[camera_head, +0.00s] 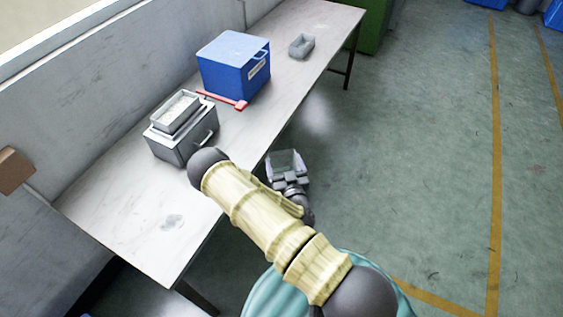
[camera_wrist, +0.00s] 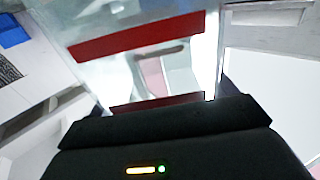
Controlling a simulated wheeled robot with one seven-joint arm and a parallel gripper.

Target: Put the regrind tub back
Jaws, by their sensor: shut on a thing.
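My gripper (camera_head: 291,182) is shut on a clear, see-through tub (camera_head: 286,163), which I take to be the regrind tub. It is held off the table, beyond the table's right edge and over the floor in the head view. In the wrist view the tub (camera_wrist: 185,75) fills the upper middle, with a dark red band across it and another close to the black gripper body (camera_wrist: 160,140). Whether anything is inside it I cannot tell.
The long pale table (camera_head: 125,205) runs along the wall. On it stand a blue lidded box (camera_head: 232,70) with a label, a grey metal box (camera_head: 180,143) with a tray of pale material on top, and a small grey tray (camera_head: 301,46). The table's near end is clear.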

